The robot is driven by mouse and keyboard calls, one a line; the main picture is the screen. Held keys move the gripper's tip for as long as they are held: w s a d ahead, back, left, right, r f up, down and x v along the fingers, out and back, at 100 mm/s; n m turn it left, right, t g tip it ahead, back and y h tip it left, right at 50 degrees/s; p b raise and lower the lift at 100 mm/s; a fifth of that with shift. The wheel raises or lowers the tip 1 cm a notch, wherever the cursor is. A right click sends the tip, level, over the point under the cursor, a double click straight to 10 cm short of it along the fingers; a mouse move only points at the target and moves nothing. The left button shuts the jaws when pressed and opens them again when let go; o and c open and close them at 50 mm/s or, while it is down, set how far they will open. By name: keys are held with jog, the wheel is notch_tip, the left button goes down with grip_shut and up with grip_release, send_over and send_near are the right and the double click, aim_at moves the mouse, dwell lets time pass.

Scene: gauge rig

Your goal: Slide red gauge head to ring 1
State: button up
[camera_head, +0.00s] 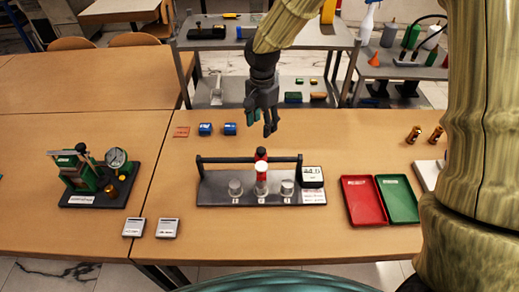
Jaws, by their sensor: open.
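The red gauge head (261,156) sits on a dark horizontal rail (220,160) of the gauge rig, near the rail's middle. Its lower end, with a white part, is above the middle of three grey metal rings or cylinders. The left (235,187), middle (261,190) and right (287,187) ones stand on the dark base, each with a small label whose number I cannot read. A small display (312,176) stands at the base's right end. My gripper (264,124) is open and empty, pointing down, appearing above the red head and apart from it.
A green press with a dial (116,158) stands left. Two small grey blocks (167,228) lie at the front. Red (362,198) and green (397,198) trays lie right. Blue items (206,129) lie behind the rig. The table between rig and press is clear.

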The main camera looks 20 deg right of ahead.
aim_at(261, 150)
jog(key=shift+w+f+p, duration=0.1)
jog(key=shift+f+p, duration=1.2)
jog(key=shift+f, duration=4.45)
grip_shut()
